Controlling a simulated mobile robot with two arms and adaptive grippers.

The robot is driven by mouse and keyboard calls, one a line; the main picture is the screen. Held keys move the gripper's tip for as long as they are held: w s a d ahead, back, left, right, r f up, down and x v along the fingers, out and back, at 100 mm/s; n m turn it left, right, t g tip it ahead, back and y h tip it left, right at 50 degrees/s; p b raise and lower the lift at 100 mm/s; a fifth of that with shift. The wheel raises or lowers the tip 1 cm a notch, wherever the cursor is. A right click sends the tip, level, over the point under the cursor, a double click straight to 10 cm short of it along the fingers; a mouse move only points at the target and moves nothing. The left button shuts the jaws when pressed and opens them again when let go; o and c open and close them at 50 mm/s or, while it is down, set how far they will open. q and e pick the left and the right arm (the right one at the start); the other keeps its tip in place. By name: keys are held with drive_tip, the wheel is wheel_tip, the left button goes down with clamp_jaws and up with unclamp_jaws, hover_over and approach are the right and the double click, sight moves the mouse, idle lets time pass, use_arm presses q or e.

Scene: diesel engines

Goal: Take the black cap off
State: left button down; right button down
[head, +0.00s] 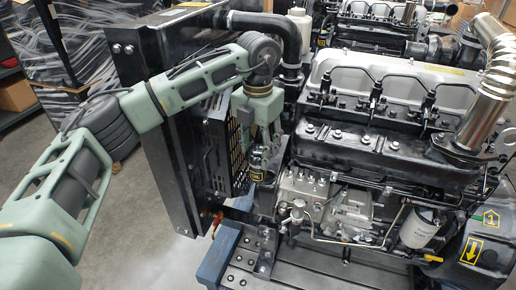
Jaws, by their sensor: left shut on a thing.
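My left gripper (262,143) reaches down between the radiator and the engine, its fingers pointing downward. It is shut on the black cap (258,156), which shows small and dark just below the fingertips. A dark upright fitting with yellow marking (257,174) is directly under the cap. The fingers partly hide the cap, and I cannot tell whether it is still seated on the fitting. My right gripper is out of view.
The black radiator (165,110) with its slotted guard stands close to the left of the gripper. The engine block (385,150) fills the right side, with a shiny exhaust pipe (485,95) and a white filter (419,228). A black hose (265,22) arches behind my arm.

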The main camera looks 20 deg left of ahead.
sight(258, 150)
use_arm(q)
drive_tip(key=n, duration=0.4)
drive_tip(key=shift+s+f+n, duration=0.1)
drive_tip(key=shift+n, duration=0.3)
drive_tip(key=shift+r, duration=0.2)
drive_tip(key=shift+r+p, duration=1.9)
drive_tip(key=shift+r, duration=1.15)
